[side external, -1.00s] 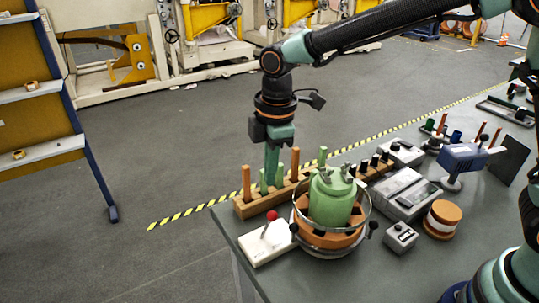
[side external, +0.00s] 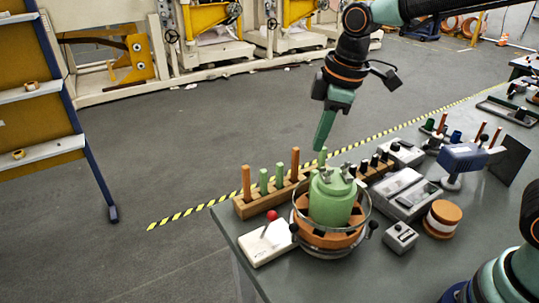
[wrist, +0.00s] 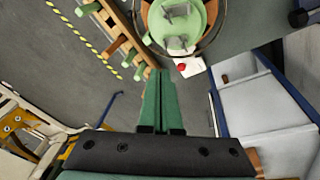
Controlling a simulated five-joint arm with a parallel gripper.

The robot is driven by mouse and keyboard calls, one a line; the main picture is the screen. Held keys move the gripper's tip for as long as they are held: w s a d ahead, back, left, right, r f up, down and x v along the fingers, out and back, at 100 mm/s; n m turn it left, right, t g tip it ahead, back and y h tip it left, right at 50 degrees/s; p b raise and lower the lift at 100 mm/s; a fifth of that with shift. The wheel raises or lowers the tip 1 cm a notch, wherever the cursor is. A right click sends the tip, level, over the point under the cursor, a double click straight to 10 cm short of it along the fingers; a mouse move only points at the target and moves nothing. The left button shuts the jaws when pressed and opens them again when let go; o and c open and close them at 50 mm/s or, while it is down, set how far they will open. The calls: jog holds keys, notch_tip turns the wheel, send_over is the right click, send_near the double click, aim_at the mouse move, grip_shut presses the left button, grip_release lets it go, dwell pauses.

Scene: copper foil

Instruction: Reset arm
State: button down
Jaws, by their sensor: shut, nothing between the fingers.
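My gripper (side external: 322,143) is shut and empty, held in the air above the far side of the green canister in the side view. In the wrist view the green fingers of my gripper (wrist: 158,75) lie pressed together with nothing between them. My arm reaches in from the upper right. Below the gripper, a wooden rack (side external: 250,206) holds orange and green pegs, upright in a row.
A green canister (side external: 330,198) stands in an orange ringed base at the table's (side external: 350,280) near end. A white joystick box (side external: 266,243), grey devices (side external: 405,195) and an orange-white roll (side external: 442,218) sit around it. The air above is free.

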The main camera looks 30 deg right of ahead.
jog(key=s+d+r+m+t, duration=0.2)
jog(key=s+d+m+t, duration=0.1)
jog(key=s+d+m, duration=0.6)
jog(key=shift+d+m+h, duration=0.4)
jog(key=shift+d+m, duration=0.3)
jog(key=shift+d, duration=0.1)
